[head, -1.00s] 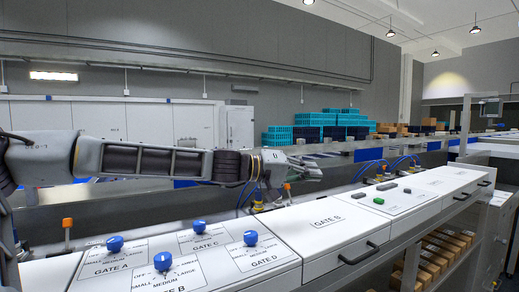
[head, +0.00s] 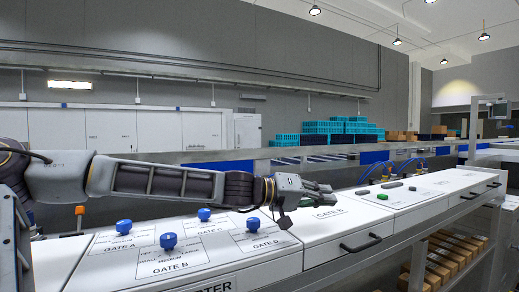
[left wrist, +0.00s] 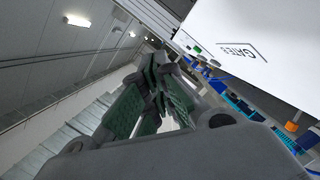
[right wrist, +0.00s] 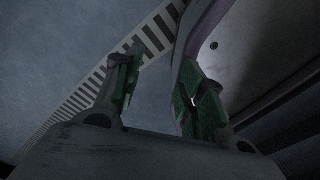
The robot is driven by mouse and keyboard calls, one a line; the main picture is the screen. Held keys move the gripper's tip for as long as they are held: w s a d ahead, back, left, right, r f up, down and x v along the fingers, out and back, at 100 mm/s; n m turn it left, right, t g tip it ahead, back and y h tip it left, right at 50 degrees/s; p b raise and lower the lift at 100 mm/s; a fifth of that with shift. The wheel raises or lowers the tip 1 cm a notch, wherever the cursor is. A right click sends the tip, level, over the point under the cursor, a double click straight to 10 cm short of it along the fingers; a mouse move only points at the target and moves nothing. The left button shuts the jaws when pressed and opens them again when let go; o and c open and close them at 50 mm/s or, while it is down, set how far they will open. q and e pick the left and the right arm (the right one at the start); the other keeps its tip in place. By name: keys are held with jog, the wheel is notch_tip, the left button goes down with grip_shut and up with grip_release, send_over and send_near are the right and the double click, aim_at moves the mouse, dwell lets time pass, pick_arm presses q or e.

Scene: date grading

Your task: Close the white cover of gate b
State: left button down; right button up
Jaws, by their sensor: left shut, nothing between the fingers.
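The white cover (head: 345,225) has a label that seems to read GATE B and a black handle (head: 360,243) at its front. It looks about level with the panels beside it; whether it is fully down I cannot tell. My left gripper (head: 322,192) is shut and empty, above the back part of this cover, partly hiding it. Contact is not clear. In the left wrist view its fingers (left wrist: 160,75) are together, and the labelled white cover (left wrist: 240,35) is at upper right. My right gripper (right wrist: 160,85) shows only in the right wrist view, fingers apart and empty.
A panel with several blue knobs (head: 169,241), labelled for gates A to D, lies left of the cover. A panel with a green button (head: 383,196) lies to its right. Blue hoses (head: 410,168) and an orange-capped fitting (head: 80,210) stand behind. Boxes fill a shelf (head: 440,262) below.

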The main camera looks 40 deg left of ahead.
aim_at(326, 234)
pick_arm(q)
jog(key=shift+s+d+f+b, duration=0.15)
jog(key=shift+f+b, duration=0.1)
jog(key=shift+f, duration=0.2)
jog(key=shift+d+f+b, duration=0.15)
jog(key=shift+f+b, duration=0.1)
jog(key=shift+f, duration=0.2)
jog(key=shift+d+f, duration=0.1)
jog(key=shift+f, duration=0.2)
jog(key=shift+s+d+f+b, duration=0.1)
jog(key=shift+d+f+b, duration=0.05)
jog(key=shift+f+b, duration=0.45)
pick_arm(e)
jog(key=d+f, duration=0.1)
jog(key=w+d+f, duration=0.1)
jog(key=d, duration=0.1)
jog(key=shift+d+f, duration=0.1)
jog(key=shift+f, duration=0.15)
jog(key=shift+d, duration=0.25)
pick_arm(q)
jog(key=shift+r, duration=0.2)
pick_arm(e)
jog(key=shift+w+a+r, duration=0.1)
jog(key=shift+a+r, duration=0.05)
